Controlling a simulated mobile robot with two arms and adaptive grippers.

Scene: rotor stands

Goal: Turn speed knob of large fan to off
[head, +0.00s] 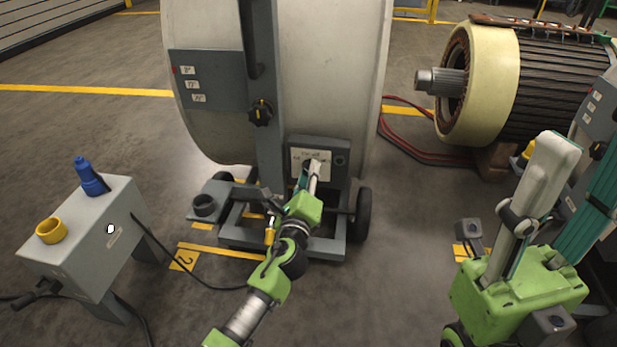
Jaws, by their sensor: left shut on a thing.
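The large fan (310,70) is a big pale drum on a grey wheeled frame in the middle of the head view. A grey control box (341,162) with a white label plate sits low on its front. My left gripper (307,176) reaches up to the front of this box and is shut on the speed knob there. The fingers and wrist hide the knob, so its pointer and setting cannot be read. A separate black knob (261,112) with a yellow mark is higher on the fan's upright post.
A large motor rotor (490,85) lies at the back right. Red cables (410,150) run along the floor. Open floor shows between fan and stand.

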